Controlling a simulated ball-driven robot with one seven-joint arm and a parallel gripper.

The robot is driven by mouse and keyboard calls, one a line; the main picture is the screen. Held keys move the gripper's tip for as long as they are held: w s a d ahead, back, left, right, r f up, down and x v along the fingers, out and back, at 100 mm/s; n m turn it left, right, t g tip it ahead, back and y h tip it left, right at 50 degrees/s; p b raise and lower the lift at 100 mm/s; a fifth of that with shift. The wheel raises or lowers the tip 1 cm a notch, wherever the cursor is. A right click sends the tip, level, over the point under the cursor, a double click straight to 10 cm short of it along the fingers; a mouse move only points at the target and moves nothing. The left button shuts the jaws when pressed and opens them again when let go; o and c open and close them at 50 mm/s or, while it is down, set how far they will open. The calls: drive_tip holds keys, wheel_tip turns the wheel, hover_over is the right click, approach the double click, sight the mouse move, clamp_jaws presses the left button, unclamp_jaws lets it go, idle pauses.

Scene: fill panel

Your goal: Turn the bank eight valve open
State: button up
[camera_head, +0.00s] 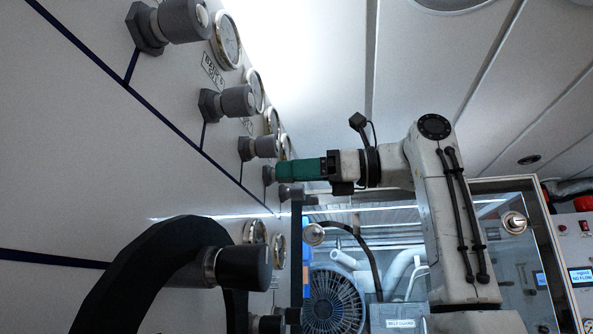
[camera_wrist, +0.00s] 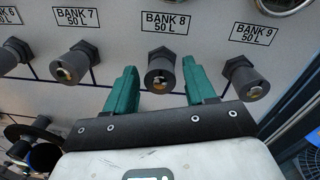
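The bank eight valve (camera_wrist: 160,76) is a dark grey round knob on a hex base, on the panel under its "BANK 8 50 L" label (camera_wrist: 165,24). My gripper (camera_wrist: 160,75) has two green fingers, one on each side of this knob. They are spread apart with a visible gap to the knob on both sides, so it is open and not clamped. In the head view my gripper (camera_head: 284,170) points left at the panel, its green fingers reaching a knob (camera_head: 268,174) in the row. The knob's label cannot be read there.
The bank 7 valve (camera_wrist: 74,63) and the bank 9 valve (camera_wrist: 245,79) flank it closely. Gauges (camera_head: 226,40) line the panel (camera_head: 60,150) above the valve row. A large black curved part (camera_head: 125,285) and another knob (camera_head: 240,268) are at lower left. A fan (camera_head: 334,302) stands behind.

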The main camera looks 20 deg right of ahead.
drive_tip(key=c, duration=0.9)
